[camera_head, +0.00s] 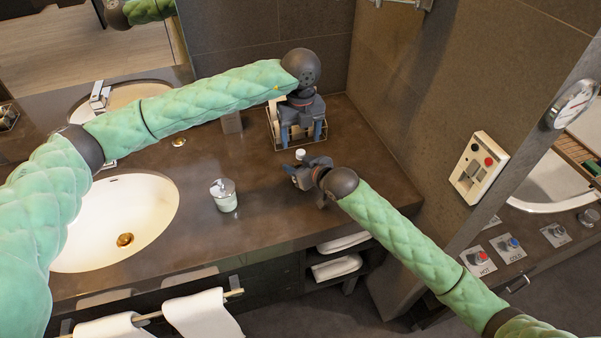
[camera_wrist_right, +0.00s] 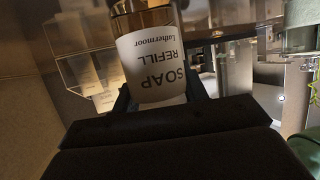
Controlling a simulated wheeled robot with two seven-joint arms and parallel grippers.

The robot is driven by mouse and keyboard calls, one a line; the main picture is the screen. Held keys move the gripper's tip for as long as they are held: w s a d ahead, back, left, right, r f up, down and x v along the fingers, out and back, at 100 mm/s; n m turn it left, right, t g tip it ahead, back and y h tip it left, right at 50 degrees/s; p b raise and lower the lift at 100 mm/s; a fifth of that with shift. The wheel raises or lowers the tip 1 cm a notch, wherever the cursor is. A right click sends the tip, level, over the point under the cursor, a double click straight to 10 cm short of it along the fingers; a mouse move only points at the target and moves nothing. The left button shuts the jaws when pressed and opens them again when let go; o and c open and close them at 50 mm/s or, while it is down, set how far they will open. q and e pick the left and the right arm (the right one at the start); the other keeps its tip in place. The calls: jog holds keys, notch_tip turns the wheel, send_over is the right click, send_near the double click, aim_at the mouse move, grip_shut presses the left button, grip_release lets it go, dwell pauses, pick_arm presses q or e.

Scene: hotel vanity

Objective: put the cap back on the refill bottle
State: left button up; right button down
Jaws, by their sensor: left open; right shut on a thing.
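The refill bottle (camera_wrist_right: 147,60) is amber with a white label reading SOAP REFILL, upside down in the right wrist view. My right gripper (camera_head: 296,170) is shut on it above the counter; its fingers stand at either side of the label in the wrist view. In the head view a small white piece (camera_head: 300,154) shows at this gripper; I cannot tell if it is the cap or part of the bottle. My left gripper (camera_head: 298,123) is open, pointing down at the wire basket (camera_head: 270,133) at the back. It hides much of the basket's contents. I cannot make out a loose cap.
A soap jar with a metal top (camera_head: 224,196) stands on the dark counter (camera_head: 255,225) beside the white sink (camera_head: 110,225). A small block (camera_head: 231,122) stands left of the basket. Walls close off the back and right. The counter between jar and basket is clear.

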pick_arm(q)
jog(key=shift+r, duration=0.1)
notch_tip(320, 180, up, 12)
dwell(0.7)
pick_arm(e)
jog(key=c, duration=0.7)
grip_release()
pick_arm(q)
jog(key=shift+f, duration=0.2)
pick_arm(e)
jog(key=shift+s, duration=0.1)
jog(key=shift+s+d+b, duration=0.25)
jog(key=shift+d+b, duration=0.05)
jog(key=b+v, duration=0.2)
jog(key=v, duration=0.3)
jog(key=shift+s+d+r, duration=0.15)
jog(key=shift+s+d, duration=0.05)
jog(key=shift+s, duration=0.1)
pick_arm(q)
jog(key=shift+f, duration=1.35)
pick_arm(e)
jog(key=shift+s+d+r, duration=0.3)
jog(key=shift+s+r, duration=0.05)
jog(key=shift+s, duration=0.05)
